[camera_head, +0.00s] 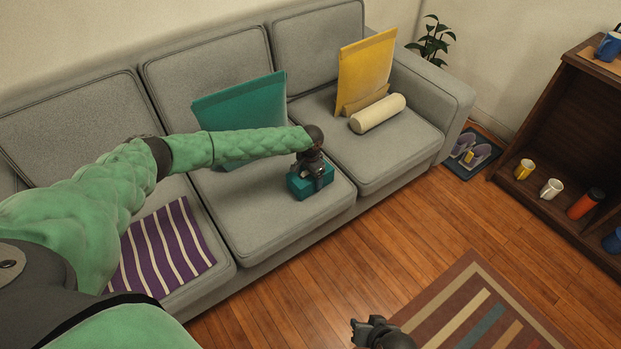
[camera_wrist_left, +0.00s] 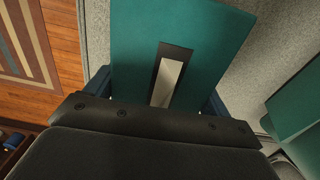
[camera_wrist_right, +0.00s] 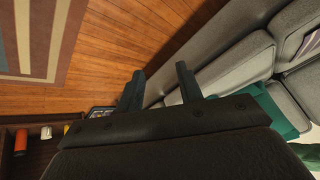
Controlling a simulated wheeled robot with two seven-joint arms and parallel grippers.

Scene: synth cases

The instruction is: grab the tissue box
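The tissue box (camera_head: 316,188) is a teal block on the front of the sofa's middle seat. In the left wrist view its teal top (camera_wrist_left: 190,30) shows a dark slot with white tissue in it. My left gripper (camera_head: 312,172) is right over the box from above, its fingers on opposite sides. In the left wrist view the fingers (camera_wrist_left: 157,95) lie close against the box's edges; whether they press on it I cannot tell. My right gripper (camera_head: 357,332) is over the floor, away from the box. Its fingers (camera_wrist_right: 158,78) are apart and empty.
On the grey sofa (camera_head: 270,226) are a teal cushion (camera_head: 240,103), a yellow cushion (camera_head: 367,68), a cream bolster (camera_head: 378,113) and a purple striped cloth (camera_head: 165,248). A wooden shelf (camera_head: 545,125) with mugs stands right. A striped rug (camera_head: 480,305) lies on the floor.

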